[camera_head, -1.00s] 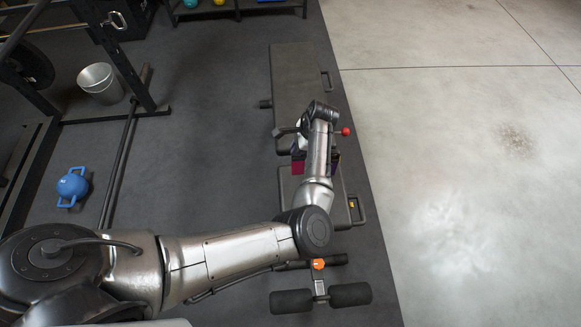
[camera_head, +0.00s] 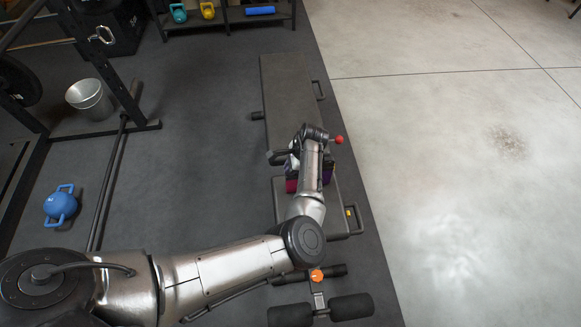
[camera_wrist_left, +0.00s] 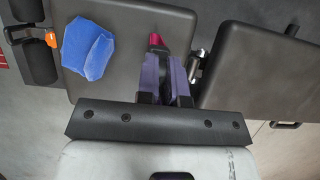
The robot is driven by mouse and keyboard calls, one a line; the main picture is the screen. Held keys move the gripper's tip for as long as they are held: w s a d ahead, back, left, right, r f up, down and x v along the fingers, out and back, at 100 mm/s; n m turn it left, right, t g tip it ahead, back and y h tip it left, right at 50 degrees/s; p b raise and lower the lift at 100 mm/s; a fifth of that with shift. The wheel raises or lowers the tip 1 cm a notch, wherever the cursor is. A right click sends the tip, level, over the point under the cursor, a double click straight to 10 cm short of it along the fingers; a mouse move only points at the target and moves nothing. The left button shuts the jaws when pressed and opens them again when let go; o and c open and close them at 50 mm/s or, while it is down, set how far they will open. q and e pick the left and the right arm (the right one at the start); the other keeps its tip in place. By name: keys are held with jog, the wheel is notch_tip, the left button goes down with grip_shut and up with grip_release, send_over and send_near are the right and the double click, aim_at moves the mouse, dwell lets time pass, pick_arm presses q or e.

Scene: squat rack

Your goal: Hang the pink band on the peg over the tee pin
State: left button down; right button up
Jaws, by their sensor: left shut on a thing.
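My left gripper (camera_wrist_left: 166,98) is over the black bench, at the gap between its pads. It is shut on what looks like the pink band (camera_wrist_left: 155,40), whose magenta end sticks out past the fingers. My right gripper is not in view. I cannot make out the peg or the tee pin.
A blue cloth (camera_wrist_left: 88,48) lies on the bench seat. A red knob (camera_head: 339,139) stands at the bench side. The rack upright (camera_head: 105,65), a bucket (camera_head: 90,99) and a blue kettlebell (camera_head: 61,206) are left. Floor between rack and bench is clear.

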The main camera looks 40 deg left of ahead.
pick_arm(q)
jog(key=c, duration=1.3)
grip_release()
jog(key=shift+o, duration=0.2)
jog(key=shift+r, duration=0.15)
jog(key=p+v, duration=0.4)
jog(key=v, duration=0.8)
